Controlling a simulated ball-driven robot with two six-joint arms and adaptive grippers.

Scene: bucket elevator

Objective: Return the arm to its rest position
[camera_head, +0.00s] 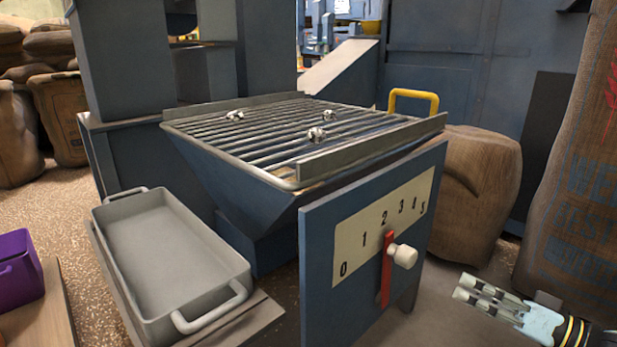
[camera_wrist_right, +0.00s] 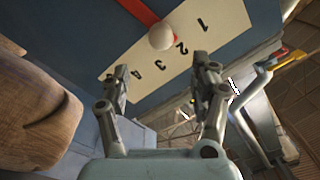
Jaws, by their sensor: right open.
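My right gripper (camera_head: 490,298) is at the lower right of the head view, to the right of the blue panel (camera_head: 322,262) and apart from it. In the right wrist view its two fingers (camera_wrist_right: 164,85) are spread with nothing between them. The panel carries a cream scale (camera_head: 357,237) numbered 0 to 5 and a red lever (camera_head: 386,275) with a white knob (camera_head: 404,256). The lever stands near the 2. The knob also shows in the wrist view (camera_wrist_right: 162,37), beyond the fingers. My left gripper is not in view.
A hopper with a bar grate (camera_head: 270,135) holds several small metallic pieces (camera_head: 317,134). A grey tray (camera_head: 165,245) stands at the left and looks empty. A purple bin (camera_head: 18,272) is at the left edge. Sacks (camera_head: 475,180) stand behind and right of the panel.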

